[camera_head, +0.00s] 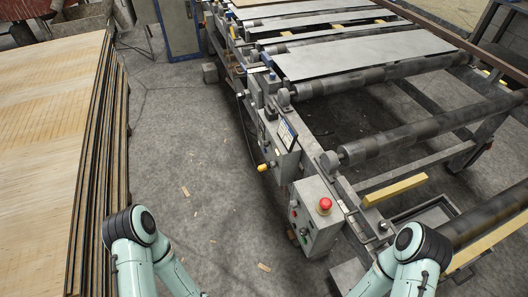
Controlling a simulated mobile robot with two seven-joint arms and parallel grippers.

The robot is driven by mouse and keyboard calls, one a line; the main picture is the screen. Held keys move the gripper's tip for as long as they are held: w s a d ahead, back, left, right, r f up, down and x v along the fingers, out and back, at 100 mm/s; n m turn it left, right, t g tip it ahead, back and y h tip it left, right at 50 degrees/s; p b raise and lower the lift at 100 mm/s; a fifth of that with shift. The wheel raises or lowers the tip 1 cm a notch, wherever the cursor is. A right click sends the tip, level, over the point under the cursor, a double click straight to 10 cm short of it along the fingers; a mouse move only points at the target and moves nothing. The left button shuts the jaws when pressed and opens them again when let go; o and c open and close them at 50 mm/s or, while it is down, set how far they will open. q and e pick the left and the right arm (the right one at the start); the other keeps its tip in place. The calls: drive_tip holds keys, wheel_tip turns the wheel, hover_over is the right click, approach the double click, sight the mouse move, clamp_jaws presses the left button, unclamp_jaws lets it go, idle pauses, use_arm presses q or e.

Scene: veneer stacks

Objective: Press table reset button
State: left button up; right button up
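A grey control box (317,222) stands at the near end of the roller table (349,196). A red mushroom button (325,205) sits on a yellow base on its top. A second box with a small screen (287,134) is mounted farther along the table. My two arms show at the bottom left and bottom right, apart from the box. Both grippers are outside the view.
A tall stack of veneer sheets (50,130) stands at the left. The grey floor (190,150) between stack and table is open, with a few wood scraps. A yellow bar (394,190) lies right of the box.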

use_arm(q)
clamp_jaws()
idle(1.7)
